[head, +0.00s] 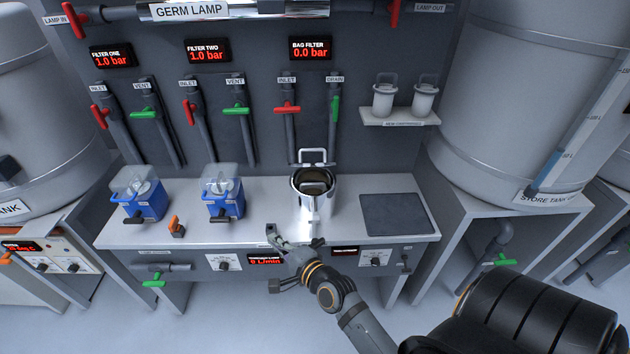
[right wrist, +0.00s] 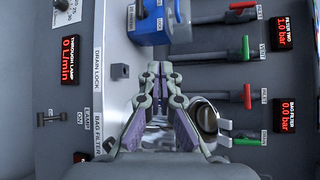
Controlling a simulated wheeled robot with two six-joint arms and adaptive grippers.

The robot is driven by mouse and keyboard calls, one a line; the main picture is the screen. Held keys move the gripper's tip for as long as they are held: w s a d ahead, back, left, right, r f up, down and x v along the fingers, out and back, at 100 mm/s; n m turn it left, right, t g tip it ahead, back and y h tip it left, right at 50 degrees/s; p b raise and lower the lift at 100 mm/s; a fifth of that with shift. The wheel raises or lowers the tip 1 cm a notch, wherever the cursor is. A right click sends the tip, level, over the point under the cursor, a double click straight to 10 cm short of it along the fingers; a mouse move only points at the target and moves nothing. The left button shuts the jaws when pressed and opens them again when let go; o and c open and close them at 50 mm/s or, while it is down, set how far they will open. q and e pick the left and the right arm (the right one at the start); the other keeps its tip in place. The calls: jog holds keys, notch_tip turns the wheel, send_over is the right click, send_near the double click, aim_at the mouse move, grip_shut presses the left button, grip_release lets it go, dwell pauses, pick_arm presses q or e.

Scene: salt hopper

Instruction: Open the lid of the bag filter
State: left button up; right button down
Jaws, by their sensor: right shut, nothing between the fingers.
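The bag filter (head: 328,206) is a shiny metal vessel standing on the bench, right of the two blue filter units. In the right wrist view the round rim of the bag filter (right wrist: 207,117) is partly hidden behind a finger. My right gripper (head: 273,235) is shut and empty, in front of and left of the vessel, near the bench's front edge. It fills the middle of the wrist view (right wrist: 158,72). My left gripper is out of view.
Blue filter units (head: 140,196) and (head: 222,196) stand on the bench to the left, with a small orange item (head: 177,227) between them. A dark mat (head: 394,214) lies right of the vessel. Valve pipes line the back wall; a cartridge shelf (head: 399,117) is at right.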

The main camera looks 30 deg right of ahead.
jog(key=d+m+h, duration=0.4)
jog(key=m, duration=0.4)
jog(key=d+r+m+t+h, duration=0.1)
jog(key=d+m+h, duration=0.3)
jog(key=m, duration=0.4)
jog(key=s+d+m+h, duration=0.1)
jog(key=d+m+h, duration=0.3)
jog(key=m, duration=0.3)
jog(key=shift+r+m+h, duration=0.35)
jog(key=shift+m+h, duration=0.05)
jog(key=shift+w+d+r+t, duration=0.15)
jog(key=shift+w+r+t, duration=0.05)
jog(key=shift+w+t, duration=0.1)
jog(key=r+p+x, duration=0.2)
jog(key=p+x, duration=0.4)
jog(key=x, duration=0.6)
jog(key=shift+r, duration=0.35)
jog(key=shift+s, duration=0.1)
